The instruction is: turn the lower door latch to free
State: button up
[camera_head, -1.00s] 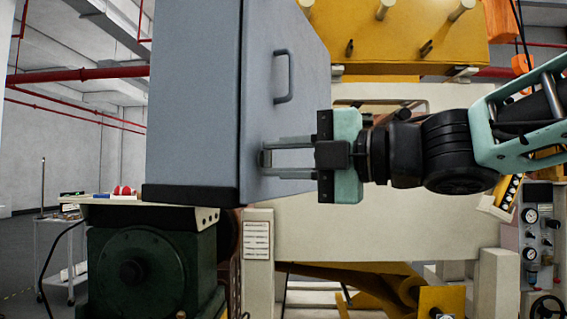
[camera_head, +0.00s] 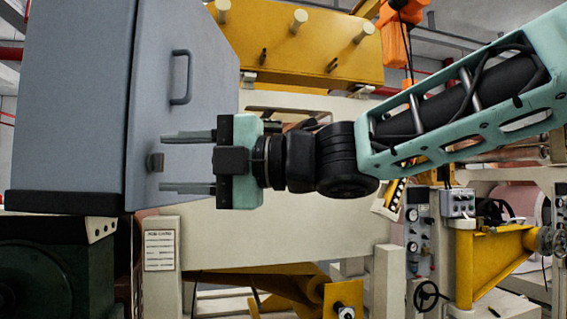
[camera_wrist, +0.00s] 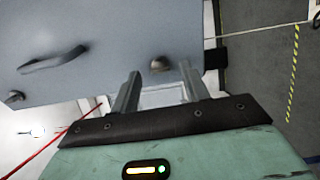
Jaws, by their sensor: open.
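The lower door latch (camera_head: 156,162) is a small dark metal knob on the grey cabinet door (camera_head: 196,110), below the bar handle. My gripper (camera_head: 164,162) is open, with one finger level above the latch and one below it in the head view. The fingertips end close to the door, and the latch sits just beyond them, apart from both fingers. In the wrist view the latch (camera_wrist: 159,64) shows as a rounded knob in the gap between the fingers (camera_wrist: 161,72). Its exact turn angle is hard to read.
The door's bar handle (camera_head: 181,77) stands out above the latch; it also shows in the wrist view (camera_wrist: 52,60). Another small knob (camera_wrist: 14,97) is at that view's left edge. Yellow machinery (camera_head: 300,40) and a pale panel (camera_head: 300,220) stand behind my arm.

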jog(key=s+d+b, duration=0.2)
jog(key=d, duration=1.4)
jog(key=shift+s+d, duration=0.15)
jog(key=w+f+m+t+h+p, duration=0.2)
jog(key=w+f+m+t+h, duration=0.45)
jog(key=m, duration=0.65)
notch_tip(320, 180, down, 10)
jog(key=d+m+t+h+p, duration=0.1)
jog(key=d+m+h+p, duration=0.1)
jog(key=m+h, duration=0.3)
jog(key=s+d+f+m+g+h+p, duration=0.1)
jog(key=s+d+f+m+g, duration=0.3)
jog(key=s+f, duration=0.5)
jog(key=s+d+f+m+g+h, duration=0.4)
jog(key=s+f, duration=0.5)
jog(key=s, duration=0.3)
jog(key=shift+s+m+g+h+p, duration=0.25)
jog(key=shift+m+g+h+p, duration=0.2)
jog(key=shift+g, duration=0.6)
